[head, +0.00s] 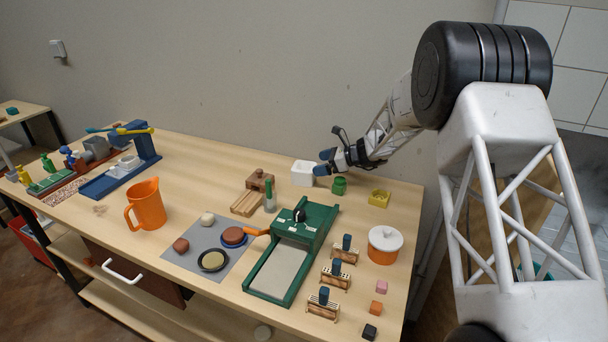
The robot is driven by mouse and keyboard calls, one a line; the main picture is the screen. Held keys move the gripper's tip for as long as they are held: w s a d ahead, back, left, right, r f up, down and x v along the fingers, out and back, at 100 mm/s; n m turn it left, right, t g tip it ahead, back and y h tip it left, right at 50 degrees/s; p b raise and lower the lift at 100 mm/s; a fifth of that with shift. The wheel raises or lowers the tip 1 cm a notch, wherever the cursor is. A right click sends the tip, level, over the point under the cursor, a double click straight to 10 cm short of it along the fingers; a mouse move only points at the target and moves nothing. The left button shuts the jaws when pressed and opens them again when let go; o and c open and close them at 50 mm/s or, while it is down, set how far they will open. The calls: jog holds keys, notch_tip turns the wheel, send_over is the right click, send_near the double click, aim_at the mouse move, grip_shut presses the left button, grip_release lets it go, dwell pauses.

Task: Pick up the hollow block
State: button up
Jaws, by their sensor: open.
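A small yellow block (379,198) with an opening in its top sits at the back right of the table; it looks like the hollow block. My gripper (321,162) has blue fingertips and is at the back of the table, left of the yellow block and apart from it. It is open, and I see nothing held in it. Its fingertips overlap the right side of a white box (302,174) in the picture; I cannot tell whether they touch.
A green jar (339,186) stands between the white box and the yellow block. An orange jug (149,208) stands left. Bare wood surrounds the yellow block.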

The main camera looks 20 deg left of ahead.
aim_at(304, 166)
jog(key=shift+s+a+f, duration=0.1)
jog(key=shift+a+f, duration=0.1)
jog(key=shift+a, duration=0.3)
jog(key=shift+x, duration=2.55)
jog(key=c, duration=0.9)
jog(key=shift+o, duration=0.2)
jog(key=shift+r, duration=0.1)
